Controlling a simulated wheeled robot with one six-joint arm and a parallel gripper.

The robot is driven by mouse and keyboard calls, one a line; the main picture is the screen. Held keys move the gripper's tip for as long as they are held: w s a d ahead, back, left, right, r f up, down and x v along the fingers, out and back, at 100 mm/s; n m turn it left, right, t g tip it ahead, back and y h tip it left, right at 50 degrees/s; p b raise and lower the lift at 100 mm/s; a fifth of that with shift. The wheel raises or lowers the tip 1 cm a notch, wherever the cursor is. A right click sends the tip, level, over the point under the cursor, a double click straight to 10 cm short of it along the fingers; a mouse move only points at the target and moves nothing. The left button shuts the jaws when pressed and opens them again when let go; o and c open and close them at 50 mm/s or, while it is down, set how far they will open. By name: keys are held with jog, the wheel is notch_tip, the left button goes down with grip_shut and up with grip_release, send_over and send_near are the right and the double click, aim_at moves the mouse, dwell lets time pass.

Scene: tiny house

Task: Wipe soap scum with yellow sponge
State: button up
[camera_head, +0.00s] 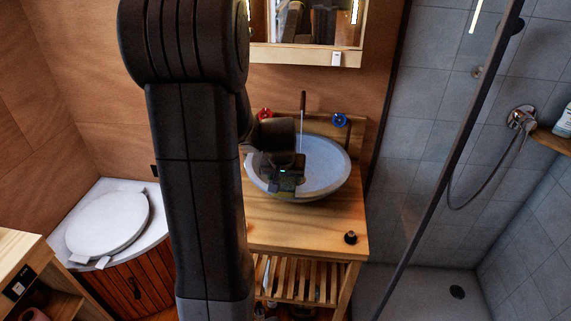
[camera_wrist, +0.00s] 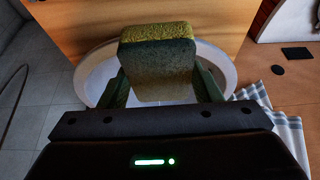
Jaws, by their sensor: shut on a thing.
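The yellow sponge (camera_wrist: 160,65) is held upright between the two fingers of my gripper (camera_wrist: 161,88) in the wrist view; its top face is yellow and its near face looks dark green in the shade. In the head view my gripper (camera_head: 285,182) is over the left front part of the grey round sink basin (camera_head: 325,177). The basin's pale rim (camera_wrist: 92,77) shows behind the sponge in the wrist view. I cannot make out the sponge in the head view. I cannot make out any soap scum; part of the basin is hidden behind my gripper and the sponge.
The basin stands on a wooden counter (camera_head: 300,222) with a small dark knob-like object (camera_head: 350,237) at its front right. A thin faucet (camera_head: 302,103) rises behind the basin. A glass shower edge (camera_head: 455,150) stands right, a toilet (camera_head: 107,222) left. A checked towel (camera_wrist: 283,130) shows in the wrist view.

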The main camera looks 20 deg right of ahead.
jog(key=shift+r+p, duration=1.05)
jog(key=shift+r, duration=0.85)
